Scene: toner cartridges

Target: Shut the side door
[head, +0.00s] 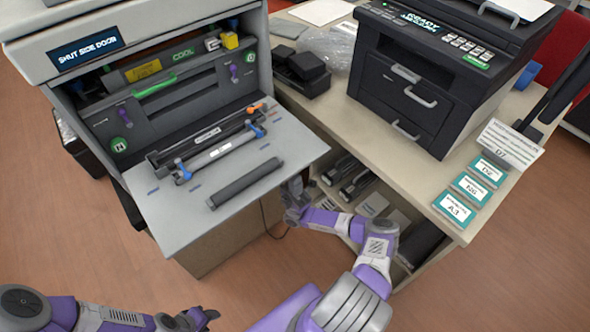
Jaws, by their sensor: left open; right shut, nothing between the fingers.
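The grey side door (288,148) of the large printer (35,60) at the left hangs open, folded out flat like a shelf. A dark roller and a unit with blue and orange ends show on its inner face. The printer's display (85,53) reads "SHUT SIDE DOOR". My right gripper (292,192) is shut and empty, just beyond the door's right front edge and seemingly lower than it; I cannot tell whether it touches. My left gripper (205,316) is open and empty at the bottom edge, well in front of the door.
A beige table (318,100) on the right carries a black printer (425,80), teal labelled cards (470,187) and a black box (302,70). Shelves with cartridges (350,183) lie under it, close to my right gripper. The wooden floor (130,265) before the large printer is clear.

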